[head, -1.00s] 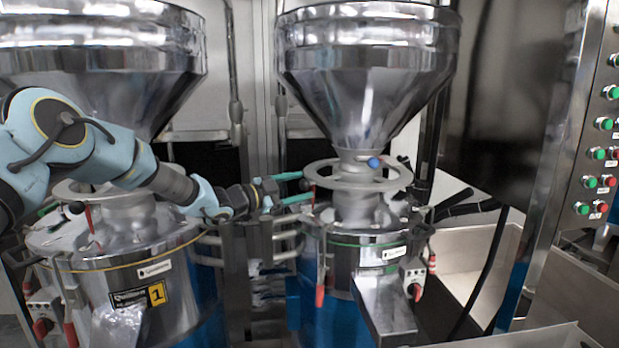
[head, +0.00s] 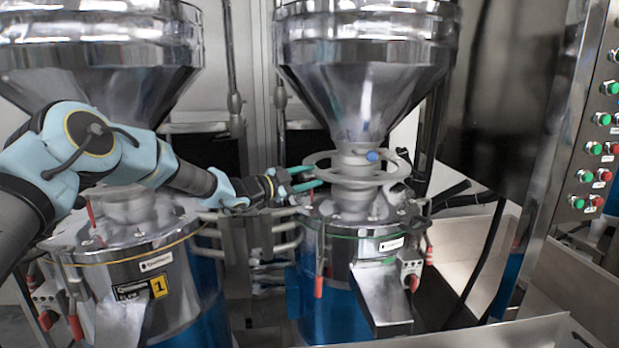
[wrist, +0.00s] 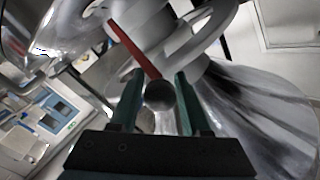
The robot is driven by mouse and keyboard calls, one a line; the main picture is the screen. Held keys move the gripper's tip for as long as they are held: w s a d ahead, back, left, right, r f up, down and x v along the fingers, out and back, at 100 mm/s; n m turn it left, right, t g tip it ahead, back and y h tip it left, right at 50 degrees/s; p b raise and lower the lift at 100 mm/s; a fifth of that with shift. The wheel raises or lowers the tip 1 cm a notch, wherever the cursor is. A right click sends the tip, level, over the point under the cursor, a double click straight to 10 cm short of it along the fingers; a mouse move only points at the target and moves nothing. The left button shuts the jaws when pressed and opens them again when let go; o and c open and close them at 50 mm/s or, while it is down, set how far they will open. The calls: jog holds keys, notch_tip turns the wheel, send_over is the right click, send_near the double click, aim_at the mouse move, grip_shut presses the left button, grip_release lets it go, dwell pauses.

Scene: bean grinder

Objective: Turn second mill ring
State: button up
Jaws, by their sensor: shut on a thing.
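The second mill is the right one, with a steel hopper (head: 365,85) above a blue-based body. Its grey ring (head: 392,177) circles the neck below the hopper and carries a blue ball knob (head: 372,156) at the front. My gripper (head: 318,175) reaches in from the left, its green fingers at the ring's left side. In the wrist view, a dark ball knob (wrist: 160,95) sits between my fingers (wrist: 156,92), and the gripper is shut on it. The ring (wrist: 212,32) curves just beyond, with a red lever (wrist: 132,48) behind the knob. The exact finger contact is hard to see.
The first mill (head: 125,270), marked 1, stands on the left under my arm. Pipes (head: 285,228) run between the mills. A discharge chute (head: 380,295) juts from the second mill's front. A button panel (head: 590,150) and metal bins (head: 455,245) are at the right.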

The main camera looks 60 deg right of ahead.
grip_shut()
dwell(0.8)
